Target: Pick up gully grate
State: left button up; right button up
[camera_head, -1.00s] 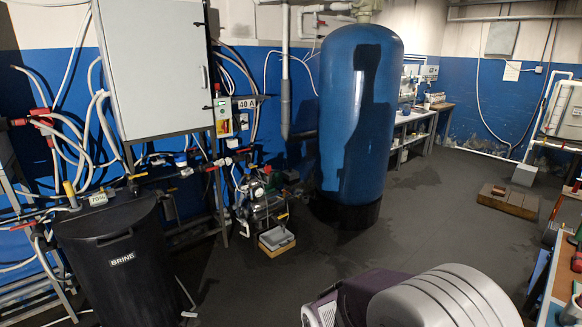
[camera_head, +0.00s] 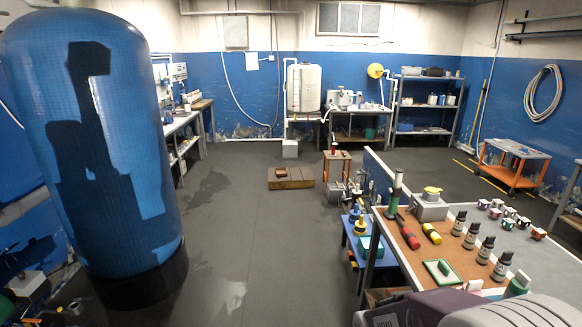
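I cannot make out a gully grate with certainty in the head view. A low brown slatted platform (camera_head: 300,183) lies on the floor in the middle distance, with a small reddish-brown block (camera_head: 281,172) on it. Whether either is the grate is too small to tell. Neither of my grippers shows in the view.
A large blue tank (camera_head: 95,150) stands at the left. A workbench (camera_head: 462,262) with bottles and tools fills the right front. Dark open floor (camera_head: 240,235) lies between them. An orange cart (camera_head: 511,165) stands at the right.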

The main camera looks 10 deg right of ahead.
aim_at(336, 187)
jog(key=i+z, duration=0.2)
jog(key=i, duration=3.05)
jog(key=i+z, duration=0.1)
jog(key=i, duration=1)
jog(key=i+j+z, duration=0.15)
jog(key=i, duration=0.4)
jog(key=i+j, duration=0.1)
jog(key=i, duration=0.45)
jog(key=i+j+z, duration=0.15)
jog(key=i, duration=0.4)
jog(key=i+j, duration=0.15)
jog(key=i, duration=0.35)
jog(key=i+l+z, duration=0.15)
jog(key=i+z, duration=0.8)
jog(key=i+j+z, duration=0.2)
jog(key=i+z, duration=0.3)
jog(key=i+j+z, duration=0.35)
jog(key=z, duration=0.15)
jog(key=i, duration=0.1)
